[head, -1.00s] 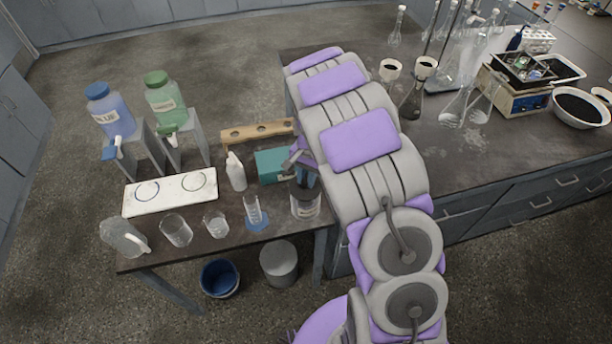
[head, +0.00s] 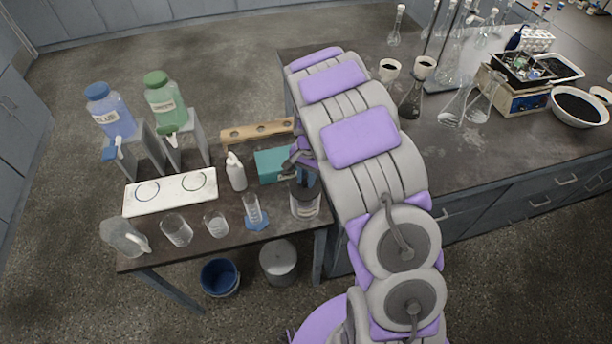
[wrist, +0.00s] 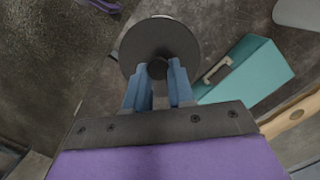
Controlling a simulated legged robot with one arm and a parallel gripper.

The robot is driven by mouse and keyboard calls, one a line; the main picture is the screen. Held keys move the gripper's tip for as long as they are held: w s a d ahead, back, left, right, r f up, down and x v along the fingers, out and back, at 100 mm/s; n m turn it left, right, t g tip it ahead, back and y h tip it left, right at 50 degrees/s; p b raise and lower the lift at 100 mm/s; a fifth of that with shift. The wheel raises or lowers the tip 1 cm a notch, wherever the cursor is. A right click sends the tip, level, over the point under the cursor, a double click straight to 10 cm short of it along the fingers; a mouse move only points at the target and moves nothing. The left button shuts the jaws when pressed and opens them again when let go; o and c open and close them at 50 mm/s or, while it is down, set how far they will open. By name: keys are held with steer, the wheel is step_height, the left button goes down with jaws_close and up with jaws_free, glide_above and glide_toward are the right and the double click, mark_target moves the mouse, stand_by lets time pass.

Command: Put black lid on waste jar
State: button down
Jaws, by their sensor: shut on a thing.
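The black lid (wrist: 160,38) is a round dark disc with a small knob in the wrist view. My gripper (wrist: 159,74) has its blue fingers shut on the lid's knob. In the head view my gripper (head: 306,179) is just above the waste jar (head: 305,206), a clear jar with a pale label at the right front corner of the side table. A dark edge shows at the jar's top, but I cannot tell whether the lid touches the rim. In the wrist view the lid hides what lies under it.
A teal box (head: 271,165) stands behind the jar, close to my gripper. A blue-based cylinder (head: 253,211) is left of the jar, and a white bottle (head: 236,172) farther left. A wooden rack (head: 257,131) lies behind. The large bench (head: 470,150) is to the right.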

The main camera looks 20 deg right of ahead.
stand_by(0.3)
steer(key=c, duration=0.9)
jaws_free()
steer(key=shift+r, duration=0.15)
steer(key=shift+r+p, duration=1.25)
steer(key=shift+r, duration=1.6)
steer(key=shift+r, duration=0.1)
steer(key=s+r+n, duration=0.3)
steer(key=s+r, duration=0.9)
steer(key=s, duration=0.3)
steer(key=s+r+n, duration=0.1)
steer(key=s, duration=0.5)
steer(key=s+r+n+b, duration=0.1)
steer(key=s+n, duration=0.1)
steer(key=s, duration=0.5)
steer(key=s+r+n+h, duration=0.1)
steer(key=s+n, duration=0.1)
steer(key=s, duration=0.5)
steer(key=shift+a+r+g+b, duration=0.3)
steer(key=shift+a+r+b, duration=0.05)
steer(key=shift+b, duration=0.05)
